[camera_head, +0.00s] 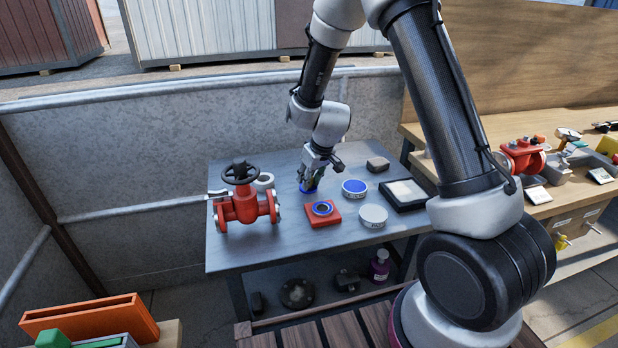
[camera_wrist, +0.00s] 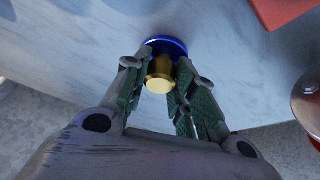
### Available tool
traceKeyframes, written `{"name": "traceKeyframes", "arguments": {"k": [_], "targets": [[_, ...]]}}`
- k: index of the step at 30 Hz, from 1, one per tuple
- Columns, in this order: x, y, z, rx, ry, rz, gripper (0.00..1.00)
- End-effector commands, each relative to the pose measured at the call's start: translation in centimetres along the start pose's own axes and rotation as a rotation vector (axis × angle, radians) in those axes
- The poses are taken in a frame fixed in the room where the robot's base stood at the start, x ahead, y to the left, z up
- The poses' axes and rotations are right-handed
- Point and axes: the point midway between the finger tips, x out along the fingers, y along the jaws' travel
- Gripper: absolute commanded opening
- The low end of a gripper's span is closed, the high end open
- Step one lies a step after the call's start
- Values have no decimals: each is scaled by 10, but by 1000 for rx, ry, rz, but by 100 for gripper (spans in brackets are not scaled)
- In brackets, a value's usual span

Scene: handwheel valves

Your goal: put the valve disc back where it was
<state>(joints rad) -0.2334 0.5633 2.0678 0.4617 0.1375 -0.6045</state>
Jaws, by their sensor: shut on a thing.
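The valve disc is a blue round piece with a brass stem (camera_wrist: 160,72), seen at the top centre of the wrist view. Its blue edge also shows under my gripper in the head view (camera_head: 309,187). My gripper (camera_head: 314,172) is shut on the brass stem, with a finger on each side. The disc is low over the grey table (camera_head: 232,258), towards its back; I cannot tell whether it touches the top. A red valve (camera_head: 243,207) with a black handwheel stands at the table's left. A red square block (camera_head: 322,221) with a blue ring lies in front of my gripper.
A blue-topped round piece (camera_head: 354,187) and a pale round piece (camera_head: 373,214) lie right of the red block. A black-rimmed tray (camera_head: 403,206) and a dark block (camera_head: 378,163) are further right. A pale ring (camera_head: 264,181) is beside the valve. The table's front left is clear.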

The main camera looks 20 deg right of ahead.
Motion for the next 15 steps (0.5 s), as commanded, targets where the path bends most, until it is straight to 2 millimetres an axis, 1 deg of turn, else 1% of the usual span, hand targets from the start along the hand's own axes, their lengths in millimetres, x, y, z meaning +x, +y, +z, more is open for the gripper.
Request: {"name": "traceKeyframes", "arguments": {"k": [1,4,5,15], "targets": [[1,0,1,0,-1,0,28],[1,0,0,0,0,0,46],[1,0,0,0,0,0,48],[-2,0,-1,1,1,0,48]]}}
